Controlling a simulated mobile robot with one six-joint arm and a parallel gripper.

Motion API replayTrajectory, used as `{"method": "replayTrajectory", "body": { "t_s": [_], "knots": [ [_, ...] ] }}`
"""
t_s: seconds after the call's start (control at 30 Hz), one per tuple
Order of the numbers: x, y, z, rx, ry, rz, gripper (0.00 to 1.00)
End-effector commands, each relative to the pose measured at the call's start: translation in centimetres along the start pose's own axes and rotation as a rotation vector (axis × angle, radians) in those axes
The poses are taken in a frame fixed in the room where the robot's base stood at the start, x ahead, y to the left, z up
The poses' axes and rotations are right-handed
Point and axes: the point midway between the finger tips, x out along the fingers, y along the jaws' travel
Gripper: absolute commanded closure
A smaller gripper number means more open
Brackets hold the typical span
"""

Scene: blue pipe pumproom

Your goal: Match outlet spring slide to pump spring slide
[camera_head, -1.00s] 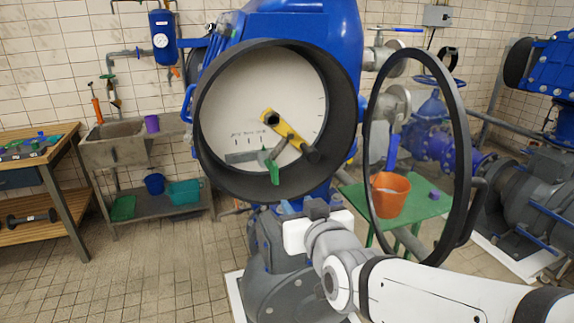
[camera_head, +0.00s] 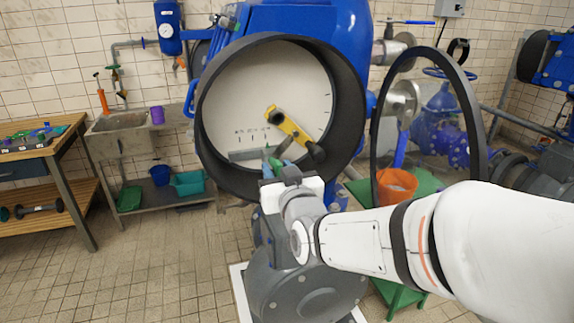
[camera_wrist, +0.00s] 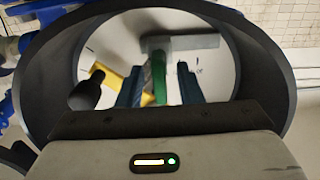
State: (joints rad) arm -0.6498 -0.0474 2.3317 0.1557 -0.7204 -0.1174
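The round gauge (camera_head: 238,100) on the blue pump has a pale face with marks and a deep black rim. A yellow lever (camera_head: 287,125) with a black knob crosses its face. A grey slide bar (camera_head: 243,155) lies low on the face, with a green tab (camera_wrist: 159,80) at it. My gripper (camera_head: 277,170) reaches into the gauge's lower part. In the wrist view its two blue fingers (camera_wrist: 158,90) stand apart on either side of the green tab, with gaps visible. Which spring slide this is, outlet or pump, I cannot tell.
The gauge's round black-framed cover (camera_head: 480,120) stands swung open at the right. An orange bucket (camera_head: 397,184) sits on a green table (camera_head: 425,186) behind it. A sink (camera_head: 118,122) and workbench (camera_head: 48,152) are at the left. Floor at the left is free.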

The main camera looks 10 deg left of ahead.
Motion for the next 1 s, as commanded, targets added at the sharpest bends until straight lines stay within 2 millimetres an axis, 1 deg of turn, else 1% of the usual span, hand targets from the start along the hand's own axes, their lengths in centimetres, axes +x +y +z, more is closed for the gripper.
{"method": "replayTrajectory", "body": {
  "t_s": [0.27, 0.67, 1.0],
  "knots": [
    [0.14, -0.02, 0.04, 0.000, 0.000, 0.000, 0.67],
    [0.12, -0.06, 0.05, 0.000, -0.001, -0.001, 0.99],
    [0.12, -0.07, 0.04, 0.000, -0.001, -0.001, 1.00]
  ]
}}
